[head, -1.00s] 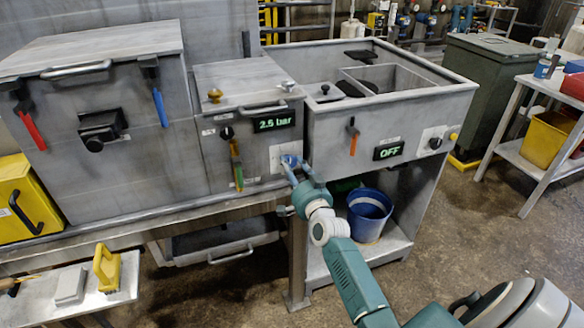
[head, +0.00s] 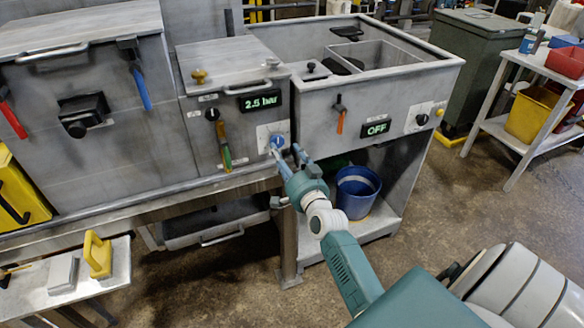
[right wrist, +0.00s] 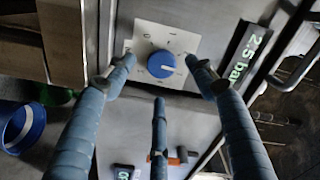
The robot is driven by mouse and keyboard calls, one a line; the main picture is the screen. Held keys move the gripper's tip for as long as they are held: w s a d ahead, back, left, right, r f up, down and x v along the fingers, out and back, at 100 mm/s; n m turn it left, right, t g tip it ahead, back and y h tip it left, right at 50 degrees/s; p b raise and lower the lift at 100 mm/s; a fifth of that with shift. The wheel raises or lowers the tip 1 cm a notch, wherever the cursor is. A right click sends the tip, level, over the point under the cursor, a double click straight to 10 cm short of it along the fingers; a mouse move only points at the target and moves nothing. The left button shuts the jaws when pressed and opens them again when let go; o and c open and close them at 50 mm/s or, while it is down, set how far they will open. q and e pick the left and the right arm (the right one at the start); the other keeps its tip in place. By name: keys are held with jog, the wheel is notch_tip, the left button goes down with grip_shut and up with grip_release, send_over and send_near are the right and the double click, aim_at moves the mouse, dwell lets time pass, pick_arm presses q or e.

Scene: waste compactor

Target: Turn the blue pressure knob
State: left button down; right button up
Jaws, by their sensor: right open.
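The blue pressure knob (head: 278,141) sits on a white dial plate (head: 264,138) low on the front of the middle grey unit, under a display (head: 260,102) reading "2.5 bar". My right gripper (head: 288,153) is open just in front of the knob, slightly below and right of it. In the right wrist view the knob (right wrist: 161,64) lies between the two upper fingertips of my gripper (right wrist: 160,78), with visible gaps at both sides. The third finger is below it. The knob's white mark points right. My left gripper is out of view.
A green-orange handle (head: 224,146) hangs left of the knob. The unit to the right has an "OFF" display (head: 376,128), an orange-handled lever (head: 340,118) and a black knob (head: 422,119). A blue bucket (head: 357,190) stands on the shelf below.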

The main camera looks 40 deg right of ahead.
jog(key=v, duration=0.7)
jog(key=shift+s, duration=0.25)
